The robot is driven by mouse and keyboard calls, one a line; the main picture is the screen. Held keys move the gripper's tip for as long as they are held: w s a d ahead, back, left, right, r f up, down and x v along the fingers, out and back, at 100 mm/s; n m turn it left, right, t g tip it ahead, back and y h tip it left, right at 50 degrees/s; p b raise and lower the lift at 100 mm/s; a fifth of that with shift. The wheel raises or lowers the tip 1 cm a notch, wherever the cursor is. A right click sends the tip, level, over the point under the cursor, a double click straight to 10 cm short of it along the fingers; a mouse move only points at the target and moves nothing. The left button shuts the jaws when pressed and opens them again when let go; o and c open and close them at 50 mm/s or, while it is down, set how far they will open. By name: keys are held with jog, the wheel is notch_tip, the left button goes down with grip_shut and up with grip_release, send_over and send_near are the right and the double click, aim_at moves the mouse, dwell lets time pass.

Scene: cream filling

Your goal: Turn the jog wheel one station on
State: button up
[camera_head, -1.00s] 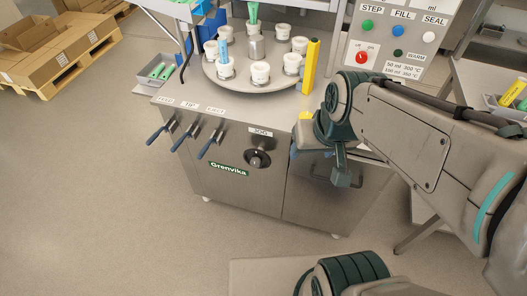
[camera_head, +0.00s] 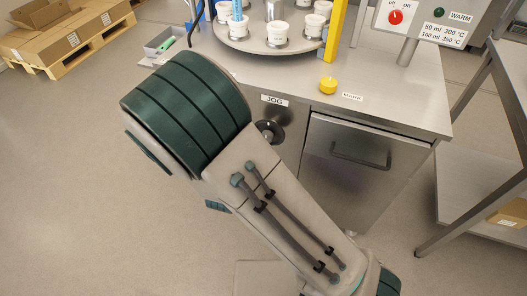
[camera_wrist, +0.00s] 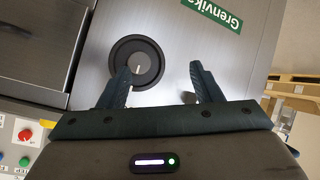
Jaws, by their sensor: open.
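The jog wheel (camera_head: 269,132) is a dark round knob on the front of the steel cabinet, under the JOG label (camera_head: 274,100). In the head view my arm covers its left side. In the wrist view the jog wheel (camera_wrist: 136,63) shows as a black ring with a lighter hub, up and left of centre. My gripper (camera_wrist: 160,72) is open and empty. In the head view my arm hides the gripper.
The round turntable (camera_head: 235,42) with several white cups stands on the cabinet top. A yellow button (camera_head: 328,86) sits by the front edge. A drawer handle (camera_head: 361,156) sticks out right of the wheel. The control panel (camera_head: 430,22) is at the upper right.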

jog(key=s+f+n+t+h+b, duration=0.3)
jog(key=t+b, duration=0.1)
jog(key=t, duration=0.2)
jog(key=x, duration=1.3)
jog(key=shift+w+r, duration=0.2)
jog(key=shift+r, duration=0.1)
jog(key=c, duration=1)
